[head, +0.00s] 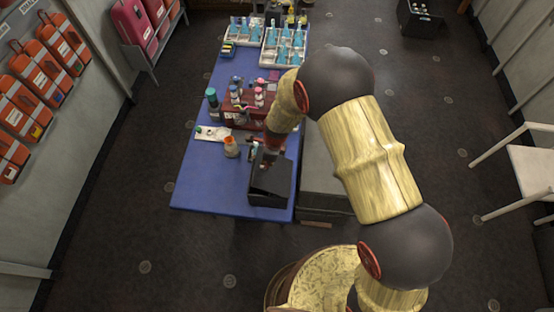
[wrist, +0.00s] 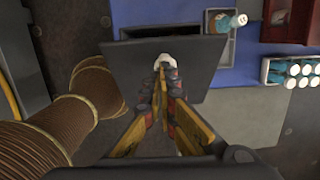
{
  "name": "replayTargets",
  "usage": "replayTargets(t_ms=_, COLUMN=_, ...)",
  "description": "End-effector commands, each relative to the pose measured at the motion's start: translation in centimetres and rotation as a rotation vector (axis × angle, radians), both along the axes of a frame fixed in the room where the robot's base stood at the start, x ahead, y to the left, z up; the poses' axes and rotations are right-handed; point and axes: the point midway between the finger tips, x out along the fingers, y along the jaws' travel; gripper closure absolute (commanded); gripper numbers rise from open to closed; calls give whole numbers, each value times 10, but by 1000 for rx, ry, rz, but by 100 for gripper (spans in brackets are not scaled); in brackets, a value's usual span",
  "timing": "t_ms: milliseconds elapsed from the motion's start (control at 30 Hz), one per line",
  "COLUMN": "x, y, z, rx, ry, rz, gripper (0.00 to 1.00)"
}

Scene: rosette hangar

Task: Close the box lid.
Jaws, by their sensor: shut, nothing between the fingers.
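The dark box (head: 270,198) stands near the front right corner of the blue table (head: 225,200). Its flat dark lid (wrist: 195,72) fills the middle of the wrist view. The lid looks tilted and ajar, with a dark opening of the box (wrist: 222,48) showing past its edge. My gripper (head: 268,158) is at the box from above in the head view and hides part of it. In the wrist view my gripper (wrist: 165,62) is shut and empty, its fingertips over the lid. I cannot tell whether they touch it.
An orange-capped jar (head: 231,148) and a white tray (head: 212,133) stand left of the box. A dark red rack with bottles (head: 245,112) is behind it. Racks of blue bottles (head: 284,45) stand at the table's far end. A grey cabinet (head: 322,175) adjoins on the right.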

Motion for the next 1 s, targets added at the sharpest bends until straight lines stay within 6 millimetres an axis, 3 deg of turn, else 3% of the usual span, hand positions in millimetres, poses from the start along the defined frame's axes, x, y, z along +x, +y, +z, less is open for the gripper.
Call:
replayTargets(t_ms=200, x=0, y=29, z=-26, rx=-1, ry=3, rz=2, gripper=100)
replayTargets(t_ms=500, x=2, y=55, z=-56, rx=0, ry=1, rz=0, gripper=100)
replayTargets(t_ms=1000, x=2, y=67, z=-77, rx=1, ry=0, rz=0, gripper=100)
